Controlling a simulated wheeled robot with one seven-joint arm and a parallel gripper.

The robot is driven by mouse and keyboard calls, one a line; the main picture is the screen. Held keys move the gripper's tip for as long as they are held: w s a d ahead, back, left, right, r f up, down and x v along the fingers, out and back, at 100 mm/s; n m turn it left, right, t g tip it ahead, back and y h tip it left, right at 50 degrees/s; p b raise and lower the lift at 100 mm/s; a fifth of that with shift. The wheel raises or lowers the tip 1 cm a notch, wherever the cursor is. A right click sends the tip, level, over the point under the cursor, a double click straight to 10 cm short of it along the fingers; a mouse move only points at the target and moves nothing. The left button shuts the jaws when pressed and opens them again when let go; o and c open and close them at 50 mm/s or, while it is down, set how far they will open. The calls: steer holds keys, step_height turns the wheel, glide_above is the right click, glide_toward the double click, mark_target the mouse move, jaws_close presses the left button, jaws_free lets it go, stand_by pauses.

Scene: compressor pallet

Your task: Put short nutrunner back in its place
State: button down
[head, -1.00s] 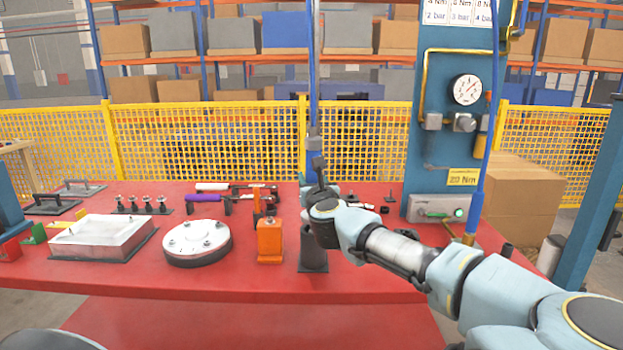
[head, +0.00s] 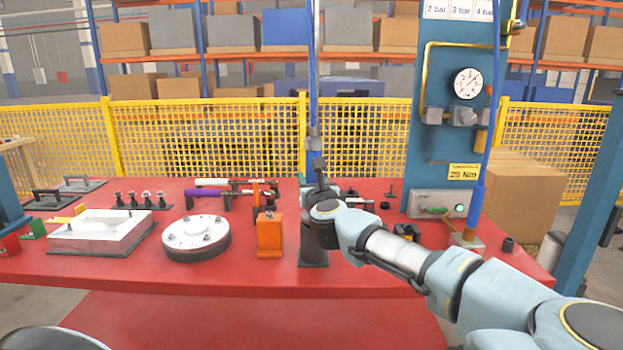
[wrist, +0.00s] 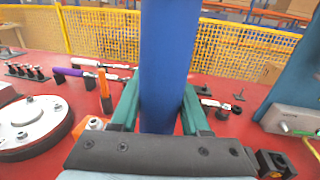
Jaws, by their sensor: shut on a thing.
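My gripper (wrist: 160,108) has green fingers on either side of a blue upright body, the short nutrunner (wrist: 164,65), and is shut on it. A dark upright holder (head: 313,250) stands on the red table right below my wrist. The nutrunner's lower end is hidden, so I cannot tell whether it is in the holder or above it.
An orange block (head: 270,236) stands just left of the dark holder. A round white-topped flange (head: 197,238) and a white cover (head: 102,231) lie farther left. A small black fixture (head: 407,232) and a blue column (head: 440,120) are on the right. The red table (head: 250,280) is clear in front.

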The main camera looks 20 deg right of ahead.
steer(key=shift+f+b, duration=0.3)
steer(key=shift+f, duration=0.1)
steer(key=c, duration=0.6)
jaws_free()
steer(key=o, duration=0.3)
steer(key=shift+f, duration=0.15)
step_height(320, 180, up, 9)
steer(key=shift+r+b, duration=0.2)
steer(key=shift+b, duration=0.25)
steer(key=shift+r, duration=0.4)
